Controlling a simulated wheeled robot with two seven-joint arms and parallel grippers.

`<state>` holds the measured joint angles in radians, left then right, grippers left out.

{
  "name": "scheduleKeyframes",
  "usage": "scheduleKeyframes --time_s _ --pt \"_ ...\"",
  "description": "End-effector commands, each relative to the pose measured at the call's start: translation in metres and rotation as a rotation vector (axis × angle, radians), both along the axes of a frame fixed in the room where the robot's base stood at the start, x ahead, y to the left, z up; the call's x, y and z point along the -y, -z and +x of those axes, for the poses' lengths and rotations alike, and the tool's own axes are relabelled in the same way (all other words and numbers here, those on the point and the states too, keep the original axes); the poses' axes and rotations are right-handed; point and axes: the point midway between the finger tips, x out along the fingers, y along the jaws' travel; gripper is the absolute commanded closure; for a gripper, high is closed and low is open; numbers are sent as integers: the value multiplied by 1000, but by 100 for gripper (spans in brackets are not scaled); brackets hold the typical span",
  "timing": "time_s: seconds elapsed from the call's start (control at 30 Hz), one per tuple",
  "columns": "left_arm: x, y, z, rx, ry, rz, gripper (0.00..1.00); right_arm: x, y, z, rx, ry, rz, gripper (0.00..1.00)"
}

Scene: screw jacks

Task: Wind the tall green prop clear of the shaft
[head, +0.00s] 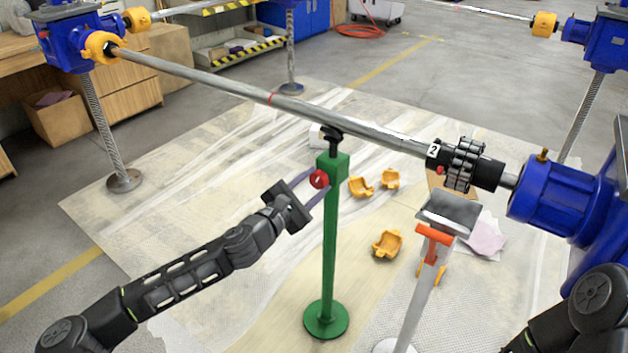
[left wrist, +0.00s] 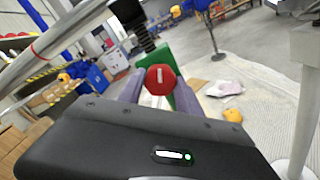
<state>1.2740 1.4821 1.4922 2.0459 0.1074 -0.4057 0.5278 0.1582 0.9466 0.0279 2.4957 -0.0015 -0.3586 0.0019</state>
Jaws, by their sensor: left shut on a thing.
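The tall green prop (head: 330,240) stands upright on a round green foot under the long steel shaft (head: 220,82). Its dark screw and head (head: 335,138) reach up to the shaft's underside; I cannot tell whether they touch. A red knob (head: 319,179) sits on the side of the green block. My left gripper (head: 318,187) is shut on this knob. In the left wrist view the red knob (left wrist: 160,79) with a white mark lies between the purple fingers, with the green block behind. My right gripper is out of view.
A shorter prop with an orange handle (head: 434,235) and flat grey top stands right of the green one. Several yellow shells (head: 388,245) lie on the floor sheet. A black coupling marked 2 (head: 465,165) joins the shaft to a blue gearbox (head: 560,195).

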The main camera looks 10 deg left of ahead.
Motion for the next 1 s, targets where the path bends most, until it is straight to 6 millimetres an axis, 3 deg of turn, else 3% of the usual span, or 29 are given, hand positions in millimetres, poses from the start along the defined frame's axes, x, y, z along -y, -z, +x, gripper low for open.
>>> scheduleKeyframes --time_s 0.3,0.8,0.83,1.0 --pt "0 1 0 -59 0 -141 99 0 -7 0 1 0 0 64" --pt "0 2 0 -69 -1 -166 99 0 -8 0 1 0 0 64" --pt "0 2 0 -69 -1 -166 58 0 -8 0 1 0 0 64" --pt "0 2 0 -68 0 -166 44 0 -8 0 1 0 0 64"
